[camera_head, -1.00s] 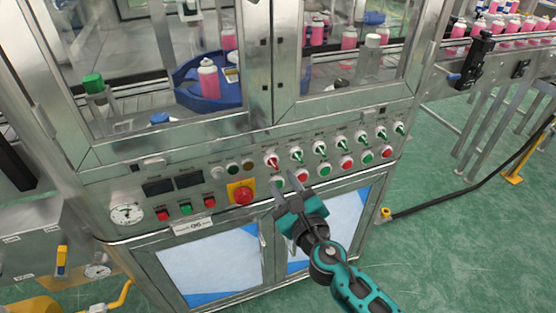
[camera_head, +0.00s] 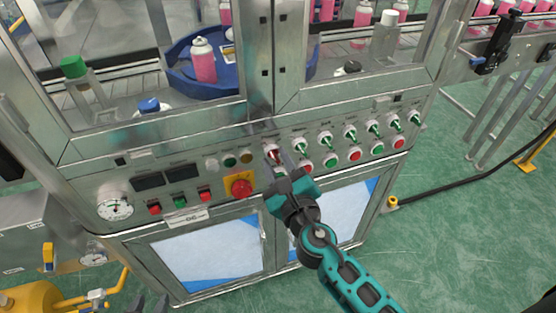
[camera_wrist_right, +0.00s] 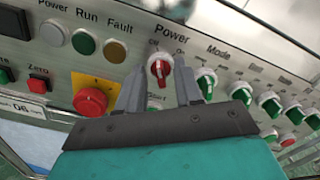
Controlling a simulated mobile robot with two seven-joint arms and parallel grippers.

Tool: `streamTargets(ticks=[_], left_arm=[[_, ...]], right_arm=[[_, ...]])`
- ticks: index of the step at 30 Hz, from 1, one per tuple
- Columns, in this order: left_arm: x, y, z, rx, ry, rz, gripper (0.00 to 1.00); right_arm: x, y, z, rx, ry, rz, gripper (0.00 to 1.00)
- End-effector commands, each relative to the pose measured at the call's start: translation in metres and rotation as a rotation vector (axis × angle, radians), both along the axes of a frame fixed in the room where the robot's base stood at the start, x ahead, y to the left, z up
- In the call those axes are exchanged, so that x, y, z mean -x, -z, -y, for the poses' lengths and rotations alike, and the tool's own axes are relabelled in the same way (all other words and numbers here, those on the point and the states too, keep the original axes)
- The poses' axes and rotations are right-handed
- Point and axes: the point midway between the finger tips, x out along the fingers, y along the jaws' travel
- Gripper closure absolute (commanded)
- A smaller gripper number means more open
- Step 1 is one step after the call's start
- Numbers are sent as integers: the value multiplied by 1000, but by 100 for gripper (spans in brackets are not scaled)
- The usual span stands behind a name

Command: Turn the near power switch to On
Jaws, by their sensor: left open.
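The red Power switch (camera_head: 273,153) is the leftmost of a row of rotary switches on the machine's panel. In the right wrist view its red knob (camera_wrist_right: 160,69) stands nearly upright under the label Power. My right gripper (camera_head: 281,160) reaches up to it. In the wrist view the right fingers (camera_wrist_right: 160,88) are open, one on each side of the knob's lower part, with small gaps beside it. Whether they touch it cannot be told. My left gripper (camera_head: 150,303) shows only its open fingertips at the bottom edge, away from the panel.
A red emergency button on a yellow plate (camera_head: 241,188) sits left of the right gripper. Green rotary switches (camera_head: 350,134) continue to the right, with round push buttons (camera_head: 354,154) below. Glass doors with pink cans (camera_head: 203,62) are above. A black cable lies on the floor.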

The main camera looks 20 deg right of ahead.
Motion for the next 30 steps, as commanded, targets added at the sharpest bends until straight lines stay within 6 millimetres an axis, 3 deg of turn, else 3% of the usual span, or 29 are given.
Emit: streamTargets(ticks=[4,15,30], left_arm=[[0,0,0,0,0,-1,57],[0,0,0,0,0,-1,57],[0,1,0,0,0,-1,57]], right_arm=[[0,0,0,-1,0,0,67],[0,0,0,-1,0,0,100],[0,0,0,-40,0,0,100]])
